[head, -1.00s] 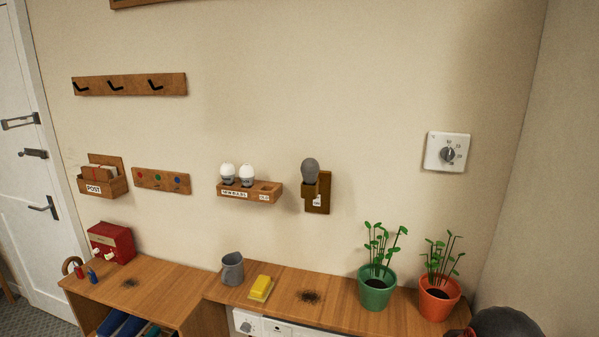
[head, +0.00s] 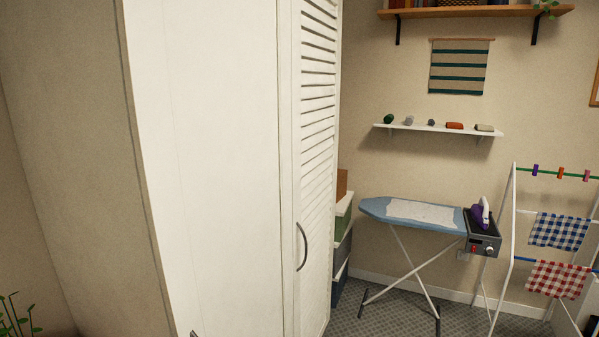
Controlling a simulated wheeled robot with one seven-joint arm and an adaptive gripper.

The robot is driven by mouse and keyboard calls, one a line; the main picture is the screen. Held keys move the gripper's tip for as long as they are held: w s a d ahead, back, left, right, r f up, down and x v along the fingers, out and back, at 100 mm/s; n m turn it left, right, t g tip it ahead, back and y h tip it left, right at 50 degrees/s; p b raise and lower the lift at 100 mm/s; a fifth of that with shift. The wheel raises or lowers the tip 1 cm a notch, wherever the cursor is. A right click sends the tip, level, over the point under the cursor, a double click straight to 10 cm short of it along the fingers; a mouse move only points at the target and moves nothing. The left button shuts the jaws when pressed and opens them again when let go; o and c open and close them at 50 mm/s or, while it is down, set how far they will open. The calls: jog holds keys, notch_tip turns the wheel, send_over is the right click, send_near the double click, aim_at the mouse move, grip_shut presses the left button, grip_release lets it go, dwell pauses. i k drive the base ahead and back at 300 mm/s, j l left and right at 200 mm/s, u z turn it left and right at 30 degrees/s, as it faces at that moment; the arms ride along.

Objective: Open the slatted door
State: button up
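The slatted door (head: 318,130) is white with horizontal louvres and stands at the right-hand face of a tall white cupboard (head: 215,150). It looks closed, seen at a steep angle. A dark curved handle (head: 301,247) sits low on its left stile. My gripper is not in the head view, so its state and distance from the handle do not show.
Stacked boxes (head: 341,240) stand just right of the door. An ironing board (head: 412,213) with an iron (head: 481,212) is beyond, then a drying rack (head: 550,240) with checked cloths. Some grey carpet (head: 395,305) is clear. A plant (head: 18,318) shows at the lower left.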

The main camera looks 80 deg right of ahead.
aim_at(316, 25)
jog(key=z, duration=2.8)
jog(key=i+l, duration=0.3)
jog(key=i, duration=0.25)
jog(key=i+l, duration=0.3)
jog(key=i, duration=0.2)
